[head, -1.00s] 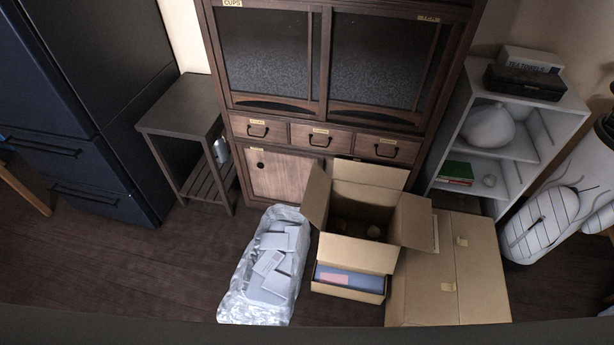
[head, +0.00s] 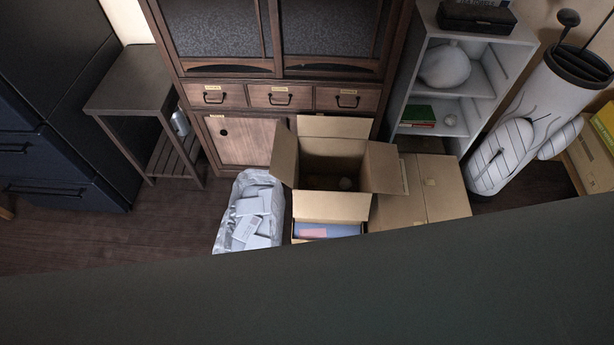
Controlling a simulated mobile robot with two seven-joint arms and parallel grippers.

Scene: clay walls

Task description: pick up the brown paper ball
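A small rounded brownish thing (head: 345,184) shows inside the open cardboard box (head: 331,207), low down near its right side. It may be the brown paper ball, but it is too small and dark to be sure. The box stands on the floor in front of the wooden cabinet with its flaps spread. Another small pale beige round thing (head: 450,120) sits on the lower shelf of the grey shelf unit. Neither of my grippers is in view.
A clear bag of grey pieces (head: 250,207) lies left of the box, a closed carton (head: 427,201) right of it. A golf bag (head: 545,105) stands farther right. A dark surface (head: 330,285) fills the bottom; I cannot tell what it is. Floor at left is clear.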

